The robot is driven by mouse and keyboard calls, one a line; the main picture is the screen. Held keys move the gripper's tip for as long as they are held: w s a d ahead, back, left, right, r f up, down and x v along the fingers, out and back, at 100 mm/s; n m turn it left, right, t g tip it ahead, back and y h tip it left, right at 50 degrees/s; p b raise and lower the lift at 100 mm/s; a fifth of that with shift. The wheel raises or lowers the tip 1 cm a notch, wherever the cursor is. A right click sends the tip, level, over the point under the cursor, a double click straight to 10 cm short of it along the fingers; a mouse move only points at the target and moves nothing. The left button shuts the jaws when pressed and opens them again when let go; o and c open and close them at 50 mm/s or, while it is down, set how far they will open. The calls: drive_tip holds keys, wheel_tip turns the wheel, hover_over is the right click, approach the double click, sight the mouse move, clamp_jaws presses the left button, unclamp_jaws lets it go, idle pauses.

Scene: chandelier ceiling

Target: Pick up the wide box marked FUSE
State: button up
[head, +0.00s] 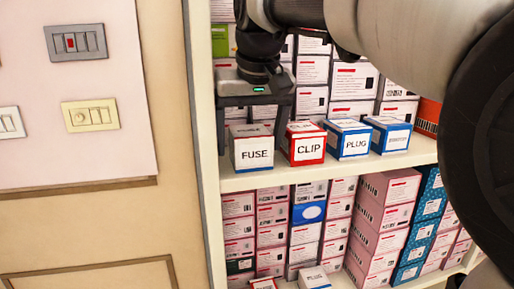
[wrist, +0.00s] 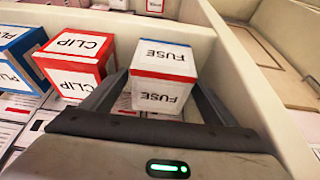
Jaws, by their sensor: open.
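The box marked FUSE (head: 252,153) stands upright at the left end of the front row on the upper shelf. It is white, and in the wrist view the FUSE box (wrist: 164,62) shows an orange-red band and FUSE on two faces. My gripper (head: 249,137) comes down over it from above, and in the head view a finger shows at each side of the box. In the wrist view my gripper (wrist: 162,84) is open, with the box between its fingers. Whether the fingers touch it I cannot tell.
The red CLIP box (head: 305,146) stands close to the right of FUSE, then the blue PLUG box (head: 348,142) and another blue box (head: 388,136). Stacked cartons (head: 353,82) stand behind. The cabinet's side wall (head: 203,130) is close on the left.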

drive_tip(key=c, duration=1.1)
drive_tip(key=shift+c, duration=0.3)
drive_tip(key=shift+r, duration=0.15)
